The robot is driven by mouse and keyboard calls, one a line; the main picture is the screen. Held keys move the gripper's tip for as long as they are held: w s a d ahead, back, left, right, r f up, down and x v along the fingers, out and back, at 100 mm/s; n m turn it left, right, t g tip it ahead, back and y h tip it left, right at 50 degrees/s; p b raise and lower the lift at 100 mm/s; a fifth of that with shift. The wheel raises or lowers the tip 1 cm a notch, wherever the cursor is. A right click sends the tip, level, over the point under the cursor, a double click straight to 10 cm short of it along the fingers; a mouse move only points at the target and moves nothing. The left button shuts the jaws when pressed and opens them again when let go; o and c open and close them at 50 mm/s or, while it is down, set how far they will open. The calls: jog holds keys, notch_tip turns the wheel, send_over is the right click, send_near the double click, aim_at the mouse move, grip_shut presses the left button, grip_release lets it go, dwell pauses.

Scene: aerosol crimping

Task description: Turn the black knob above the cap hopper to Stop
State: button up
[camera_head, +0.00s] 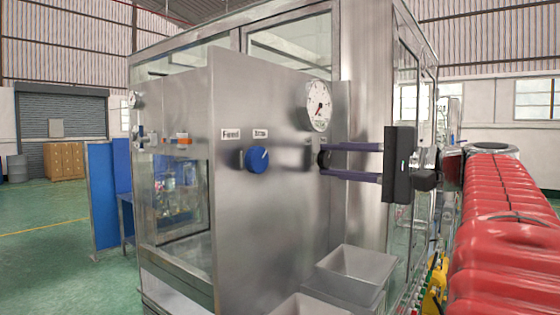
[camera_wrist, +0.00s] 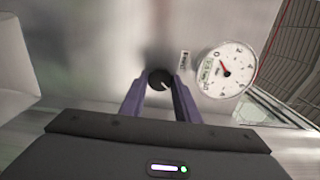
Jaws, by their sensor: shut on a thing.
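The black knob (camera_head: 324,160) sits on the steel panel of the machine, just below and right of a round dial gauge. My gripper (camera_head: 328,162) reaches in from the right, its two purple fingers closed around the knob's sides. In the wrist view the black knob (camera_wrist: 160,78) lies between the fingertips of my gripper (camera_wrist: 160,84). A small pale mark shows on its face, but which setting it points to is not clear. A small label plate (camera_wrist: 185,61) sits beside it, too blurred to read.
A blue knob (camera_head: 257,160) with two small labels above it is to the left on the panel. The white gauge (camera_head: 318,105) is close above my fingers and shows in the wrist view (camera_wrist: 225,70). A grey open-topped bin (camera_head: 355,265) stands below.

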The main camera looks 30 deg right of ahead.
jog(key=shift+d+f+m, duration=0.2)
jog(key=shift+m, duration=0.4)
jog(key=o, duration=0.8)
jog(key=shift+c, duration=0.2)
jog(key=shift+o, duration=1.4)
jog(key=shift+r, duration=0.1)
jog(key=shift+s, duration=0.1)
jog(key=v, duration=1.3)
jog(key=shift+s, duration=0.3)
jog(key=shift+s, duration=0.1)
